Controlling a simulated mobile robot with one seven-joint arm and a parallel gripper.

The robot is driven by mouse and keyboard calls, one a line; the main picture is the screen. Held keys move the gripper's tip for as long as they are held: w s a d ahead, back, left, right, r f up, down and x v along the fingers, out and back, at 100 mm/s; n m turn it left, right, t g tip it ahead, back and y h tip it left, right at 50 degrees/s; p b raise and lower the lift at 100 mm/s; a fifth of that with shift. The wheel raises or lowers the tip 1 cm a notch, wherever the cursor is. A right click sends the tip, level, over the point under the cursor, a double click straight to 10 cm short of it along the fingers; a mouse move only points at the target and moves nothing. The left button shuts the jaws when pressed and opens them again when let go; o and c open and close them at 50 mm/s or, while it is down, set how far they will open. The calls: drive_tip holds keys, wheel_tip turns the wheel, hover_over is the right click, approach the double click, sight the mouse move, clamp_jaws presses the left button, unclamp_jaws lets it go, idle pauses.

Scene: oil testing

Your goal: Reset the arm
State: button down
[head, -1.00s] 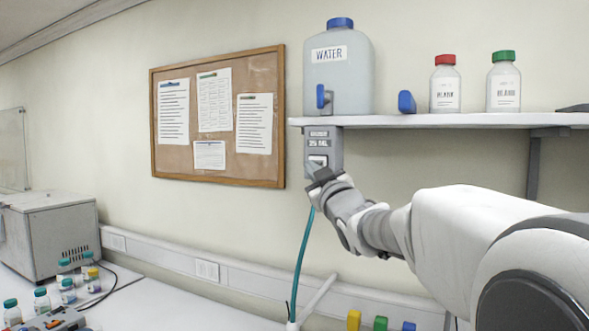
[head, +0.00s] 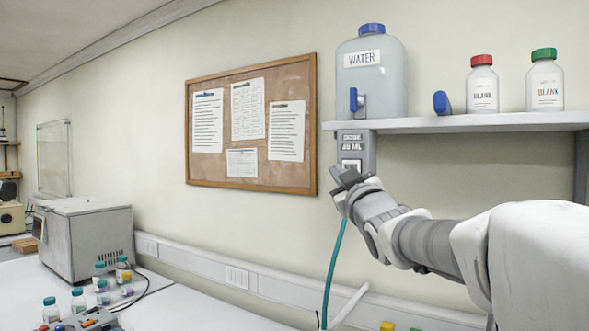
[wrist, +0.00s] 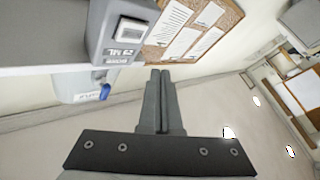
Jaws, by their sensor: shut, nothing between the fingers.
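My arm reaches in from the right in the head view, with my gripper (head: 345,178) raised just below and in front of a grey dispenser box (head: 356,152) under the shelf. In the wrist view my gripper (wrist: 160,75) has its two fingers together with nothing between them. The dispenser box (wrist: 125,35) shows there at the upper left, apart from the fingertips in the picture. I cannot tell from the head view how close the fingertips are to the box.
A wall shelf (head: 470,123) holds a water jug (head: 372,85), a blue object (head: 441,103), a red-capped bottle (head: 482,88) and a green-capped bottle (head: 545,85). A teal hose (head: 332,270) hangs below my gripper. A grey machine (head: 88,238) and several small bottles stand on the bench at left.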

drive_tip(key=s+f+m+g+h, duration=0.1)
drive_tip(key=s+f+m+g, duration=0.2)
drive_tip(key=s+f+g, duration=0.4)
drive_tip(key=s+f+m+g+h, duration=0.1)
drive_tip(key=s+f+m+g, duration=0.3)
drive_tip(key=s+f, duration=2.2)
drive_tip(key=g, duration=0.4)
drive_tip(key=shift+s+d+g+h, duration=0.2)
drive_tip(key=shift+s+g+h, duration=0.05)
drive_tip(key=shift+g+h, duration=0.05)
idle(2.2)
